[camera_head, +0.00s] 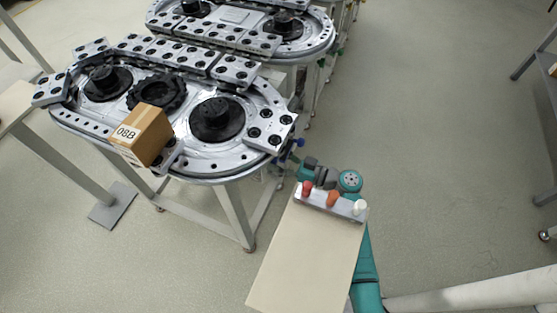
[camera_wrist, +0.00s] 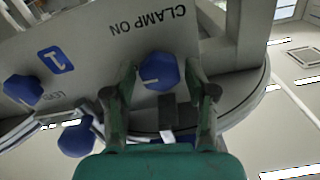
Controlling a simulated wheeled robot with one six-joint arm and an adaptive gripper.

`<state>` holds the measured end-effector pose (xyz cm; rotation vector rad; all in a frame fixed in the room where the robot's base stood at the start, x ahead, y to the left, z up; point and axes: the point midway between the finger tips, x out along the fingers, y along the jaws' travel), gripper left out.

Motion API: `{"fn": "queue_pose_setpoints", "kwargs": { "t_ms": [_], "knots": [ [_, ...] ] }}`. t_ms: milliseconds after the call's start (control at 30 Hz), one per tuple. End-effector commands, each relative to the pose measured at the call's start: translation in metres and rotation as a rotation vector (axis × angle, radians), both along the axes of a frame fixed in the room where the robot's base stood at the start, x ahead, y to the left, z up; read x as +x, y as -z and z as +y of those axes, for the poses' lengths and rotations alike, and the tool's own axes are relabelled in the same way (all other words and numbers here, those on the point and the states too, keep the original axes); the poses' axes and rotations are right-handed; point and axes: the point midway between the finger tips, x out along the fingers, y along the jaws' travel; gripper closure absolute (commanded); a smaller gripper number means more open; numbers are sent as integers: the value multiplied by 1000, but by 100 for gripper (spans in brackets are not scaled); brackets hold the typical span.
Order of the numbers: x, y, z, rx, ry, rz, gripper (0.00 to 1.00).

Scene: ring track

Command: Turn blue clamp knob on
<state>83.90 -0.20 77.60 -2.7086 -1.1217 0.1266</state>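A blue clamp knob (camera_wrist: 160,72) with a white mark sits on a grey panel (camera_wrist: 88,68) under the printed words "CLAMP ON". My gripper (camera_wrist: 163,92) is open. Its two fingers stand left and right of this knob in the wrist view, with gaps showing on both sides. How far the fingertips reach along the knob is hard to tell. In the head view a small blue knob (camera_head: 299,142) shows at the ring track's right edge, beside the end of my arm. My fingers are hard to make out there.
Two other blue knobs, one on the left (camera_wrist: 22,90) and one lower down (camera_wrist: 76,138), are near my gripper. The ring track (camera_head: 215,165) carries a cardboard box (camera_head: 145,134) marked 08B. A pale board (camera_head: 310,255) with red, orange and white buttons is mine.

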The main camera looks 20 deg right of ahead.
Motion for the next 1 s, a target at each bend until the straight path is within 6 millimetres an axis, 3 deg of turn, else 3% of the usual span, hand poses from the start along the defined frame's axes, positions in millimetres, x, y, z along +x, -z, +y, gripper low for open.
{"fn": "queue_pose_setpoints", "kwargs": {
  "t_ms": [33, 167, 567, 1000],
  "knots": [
    [0, 0, 0, 0, 0, 0, 64],
    [0, 0, 0, 0, 0, 0, 94],
    [0, 0, 0, 47, 0, 47, 94],
    [0, 0, -1, 298, 0, 298, 94]
  ]
}}
